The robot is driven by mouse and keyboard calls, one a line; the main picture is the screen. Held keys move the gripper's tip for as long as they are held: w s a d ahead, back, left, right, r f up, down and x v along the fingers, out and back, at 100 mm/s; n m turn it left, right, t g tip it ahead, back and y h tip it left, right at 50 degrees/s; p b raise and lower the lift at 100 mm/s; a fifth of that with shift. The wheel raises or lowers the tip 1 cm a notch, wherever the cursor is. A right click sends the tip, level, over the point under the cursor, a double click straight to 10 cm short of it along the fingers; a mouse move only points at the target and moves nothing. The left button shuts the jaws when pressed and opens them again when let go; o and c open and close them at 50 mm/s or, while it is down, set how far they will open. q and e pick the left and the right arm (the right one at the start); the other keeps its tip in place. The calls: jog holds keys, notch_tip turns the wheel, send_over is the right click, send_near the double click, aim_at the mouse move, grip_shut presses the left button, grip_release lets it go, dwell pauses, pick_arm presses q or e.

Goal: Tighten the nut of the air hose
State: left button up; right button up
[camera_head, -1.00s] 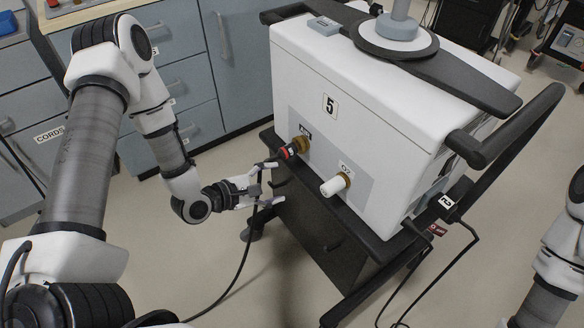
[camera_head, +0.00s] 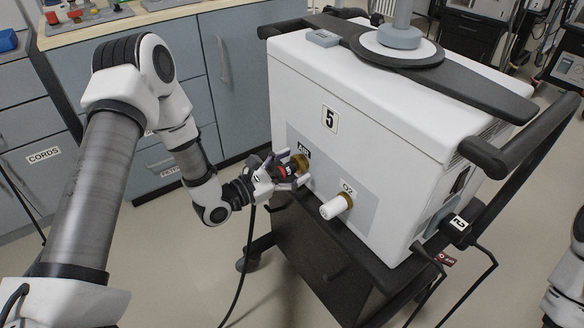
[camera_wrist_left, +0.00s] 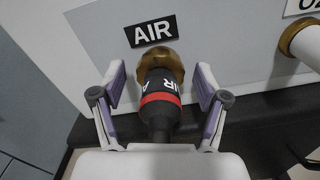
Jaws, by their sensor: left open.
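The air hose nut (camera_wrist_left: 159,95) is a dark sleeve with a red band and white lettering, seated against the brass AIR fitting (camera_wrist_left: 161,61) on the ventilator's panel. In the head view the nut (camera_head: 284,171) is partly hidden by my left gripper (camera_head: 291,172). In the left wrist view my left gripper (camera_wrist_left: 160,85) is open, with one finger on each side of the nut and brass fitting and a gap on both sides. The black hose (camera_head: 243,262) hangs down from behind the gripper. My right gripper is out of view; only part of that arm shows at the right edge.
The white ventilator (camera_head: 385,120) marked 5 stands on a dark cart. A white O2 connector (camera_head: 334,207) on a brass fitting sits right of the AIR fitting. A black handle (camera_head: 525,140) and cables are at the right. Grey drawers (camera_head: 180,160) stand behind my left arm.

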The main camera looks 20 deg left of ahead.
pick_arm(q)
jog(key=shift+c, duration=0.4)
jog(key=c, duration=1.1)
